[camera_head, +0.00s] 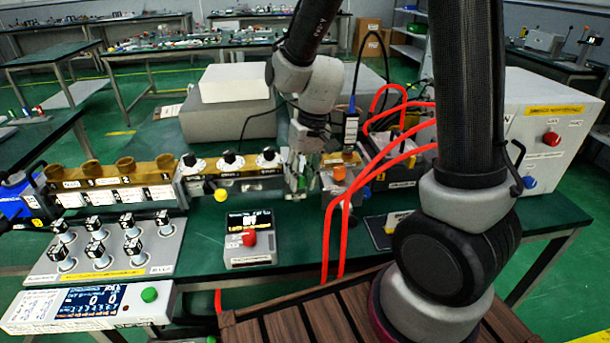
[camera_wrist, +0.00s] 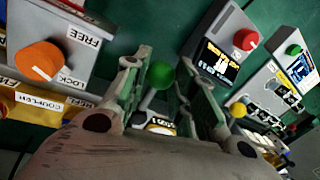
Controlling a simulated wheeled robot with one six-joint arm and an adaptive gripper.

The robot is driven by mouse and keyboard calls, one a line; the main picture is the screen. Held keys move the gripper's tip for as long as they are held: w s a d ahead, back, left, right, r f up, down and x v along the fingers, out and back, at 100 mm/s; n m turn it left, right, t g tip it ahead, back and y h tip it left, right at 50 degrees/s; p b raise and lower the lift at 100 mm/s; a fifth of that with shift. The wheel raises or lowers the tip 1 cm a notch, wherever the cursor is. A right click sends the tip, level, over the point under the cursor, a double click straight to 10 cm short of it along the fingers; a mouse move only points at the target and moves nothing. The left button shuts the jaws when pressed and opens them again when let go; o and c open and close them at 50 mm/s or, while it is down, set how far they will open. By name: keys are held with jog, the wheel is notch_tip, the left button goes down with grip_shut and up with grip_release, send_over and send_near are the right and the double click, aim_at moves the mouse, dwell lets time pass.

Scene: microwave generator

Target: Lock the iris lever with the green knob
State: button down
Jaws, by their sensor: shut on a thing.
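The green knob (camera_wrist: 161,75) of the iris lever is between the fingertips of my gripper (camera_wrist: 161,72) in the wrist view. A thin dark stem shows below the knob. The fingers are shut on it from both sides. In the head view my gripper (camera_head: 302,180) is down at the row of units on the bench, between the yellow knob and the orange knob. There it hides most of the lever, and I cannot tell the lever's position.
Left of my gripper in the wrist view is an orange knob (camera_wrist: 39,61) labelled FREE and LOCK. A yellow knob (camera_head: 221,195) and a red-knobbed display box (camera_head: 250,250) stand close by. Red cables (camera_head: 345,215) run just right of my gripper. Bare green bench shows around the box.

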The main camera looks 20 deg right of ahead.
jog(key=shift+a+m, duration=0.25)
jog(key=shift+m, duration=0.15)
jog(key=shift+w, duration=0.1)
jog(key=c, duration=1.1)
grip_release()
jog(key=shift+c, duration=0.2)
notch_tip(320, 180, up, 12)
jog(key=d, duration=0.2)
jog(key=shift+d, duration=0.15)
jog(key=shift+f, duration=0.1)
jog(key=s+d+r+t+h, duration=0.1)
jog(key=s+d+r+t, duration=0.1)
jog(key=s+d, duration=0.5)
jog(key=s+d+r+t+h, duration=0.1)
jog(key=s+d+r+t, duration=0.1)
jog(key=s+d+r, duration=0.3)
jog(key=s+d, duration=0.2)
jog(key=s, duration=0.2)
jog(key=shift+d+t, duration=0.2)
jog(key=shift+t, duration=0.1)
